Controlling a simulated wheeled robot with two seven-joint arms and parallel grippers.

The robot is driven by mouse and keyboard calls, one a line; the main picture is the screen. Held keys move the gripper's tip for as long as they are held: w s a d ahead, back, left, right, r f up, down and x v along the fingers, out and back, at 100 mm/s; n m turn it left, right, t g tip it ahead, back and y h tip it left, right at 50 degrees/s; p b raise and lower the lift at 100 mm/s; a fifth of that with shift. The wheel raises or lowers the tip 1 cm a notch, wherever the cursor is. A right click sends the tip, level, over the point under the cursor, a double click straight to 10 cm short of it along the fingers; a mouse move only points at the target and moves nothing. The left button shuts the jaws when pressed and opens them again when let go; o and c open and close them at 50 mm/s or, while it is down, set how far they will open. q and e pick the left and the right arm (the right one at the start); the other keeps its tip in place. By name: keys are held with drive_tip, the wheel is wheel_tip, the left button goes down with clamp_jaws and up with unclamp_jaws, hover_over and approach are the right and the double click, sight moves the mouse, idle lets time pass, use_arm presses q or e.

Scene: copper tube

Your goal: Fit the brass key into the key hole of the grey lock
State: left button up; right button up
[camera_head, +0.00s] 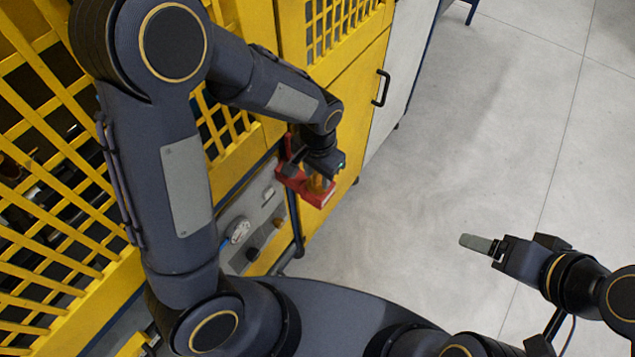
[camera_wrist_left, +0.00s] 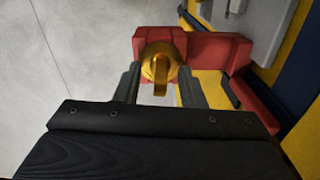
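The brass key (camera_wrist_left: 160,72) sits in a red holder (camera_wrist_left: 208,48), its rounded bow facing the left wrist camera. In the head view, the red holder (camera_head: 318,197) juts out from the yellow cabinet, and a little brass shows under my left gripper (camera_head: 318,180). In the left wrist view, the left gripper (camera_wrist_left: 159,80) is open, with one finger on each side of the key's bow and a gap between. My right gripper (camera_head: 480,243) is away over the floor at the right; its finger opening cannot be made out. I cannot make out a key hole or a grey lock for certain.
A grey panel (camera_head: 233,219) with a round gauge and dark knobs is set low in the yellow cabinet (camera_head: 345,95), left of the red holder. A black door handle (camera_head: 381,88) sticks out at upper right. The pale floor (camera_head: 430,150) is clear.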

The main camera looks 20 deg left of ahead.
use_arm(q)
clamp_jaws()
drive_tip(key=shift+r, duration=0.1)
